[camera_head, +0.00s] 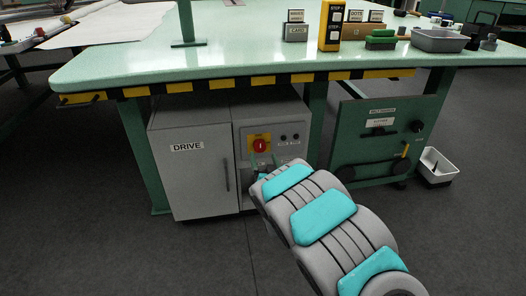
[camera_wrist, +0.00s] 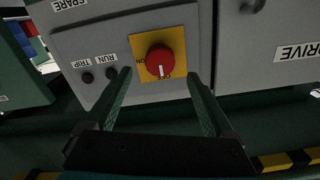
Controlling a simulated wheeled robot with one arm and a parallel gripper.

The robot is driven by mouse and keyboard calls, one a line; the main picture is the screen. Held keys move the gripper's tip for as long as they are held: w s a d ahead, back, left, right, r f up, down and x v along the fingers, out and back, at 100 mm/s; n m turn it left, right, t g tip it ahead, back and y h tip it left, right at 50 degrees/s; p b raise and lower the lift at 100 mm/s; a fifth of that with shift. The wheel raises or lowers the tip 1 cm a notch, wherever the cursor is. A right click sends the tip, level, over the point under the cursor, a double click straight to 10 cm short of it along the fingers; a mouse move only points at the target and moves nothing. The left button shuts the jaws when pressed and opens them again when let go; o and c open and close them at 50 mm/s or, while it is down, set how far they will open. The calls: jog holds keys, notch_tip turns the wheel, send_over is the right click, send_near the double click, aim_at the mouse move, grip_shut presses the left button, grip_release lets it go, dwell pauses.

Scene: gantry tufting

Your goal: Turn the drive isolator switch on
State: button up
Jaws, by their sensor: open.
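The drive isolator switch is a round red knob (camera_head: 260,145) on a yellow plate on the front of the grey DRIVE cabinet (camera_head: 190,180). In the wrist view, which is turned over, the red knob (camera_wrist: 160,60) has a white mark pointing to the picture's bottom, at a small label too small to read surely. An ON label (camera_wrist: 141,62) is at its left. My gripper (camera_wrist: 158,76) is open, its two fingers on either side of the knob in the picture and apart from it. In the head view my gripper (camera_head: 263,160) is just below the knob.
RUN and TRIP indicators (camera_wrist: 99,76) sit beside the yellow plate. A table (camera_head: 230,60) with a yellow-black edge overhangs the cabinet. A green panel unit (camera_head: 360,145) stands to the right, with a white bin (camera_head: 437,167) beside it. Floor in front is clear.

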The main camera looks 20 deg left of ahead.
aim_at(260, 148)
jog(key=shift+x, duration=2.5)
jog(key=c, duration=1.4)
